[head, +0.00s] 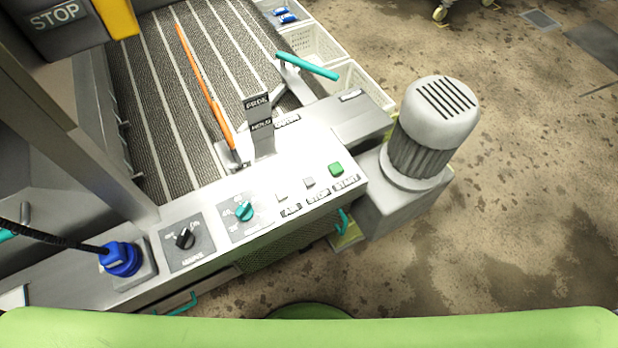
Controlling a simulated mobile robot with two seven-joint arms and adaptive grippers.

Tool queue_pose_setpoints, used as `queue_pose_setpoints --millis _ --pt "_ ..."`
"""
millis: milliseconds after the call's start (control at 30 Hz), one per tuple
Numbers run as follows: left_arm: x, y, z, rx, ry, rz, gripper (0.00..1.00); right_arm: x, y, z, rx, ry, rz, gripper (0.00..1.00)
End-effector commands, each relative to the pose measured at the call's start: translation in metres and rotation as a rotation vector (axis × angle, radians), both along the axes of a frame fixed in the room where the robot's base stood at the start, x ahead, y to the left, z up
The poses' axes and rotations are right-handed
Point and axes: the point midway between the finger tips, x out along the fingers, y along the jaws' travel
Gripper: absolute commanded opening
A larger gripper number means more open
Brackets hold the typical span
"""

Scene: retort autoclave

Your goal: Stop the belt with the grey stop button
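The grey stop button (309,182) is a small square button on the pale control panel (215,264). A label reading STOP (318,197) lies just in front of it. The green start button (336,169) is to its right and a paler button (282,197) to its left. The belt (153,100) is dark with light stripes and runs away behind the panel; one frame cannot tell whether it moves. Neither of my grippers is in view, and nothing covers the stop button.
A motor housing (436,115) stands right of the panel. Two knobs and a blue plug (121,259) with a black cable are to the left. White crates (313,43) stand beyond.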

Motion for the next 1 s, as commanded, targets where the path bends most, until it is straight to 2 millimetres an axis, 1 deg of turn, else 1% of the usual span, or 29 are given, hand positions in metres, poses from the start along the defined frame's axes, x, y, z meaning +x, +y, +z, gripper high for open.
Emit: queue_pose_setpoints --millis 1000 --pt "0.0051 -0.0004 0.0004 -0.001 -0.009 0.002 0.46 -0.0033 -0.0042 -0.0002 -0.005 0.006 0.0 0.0"
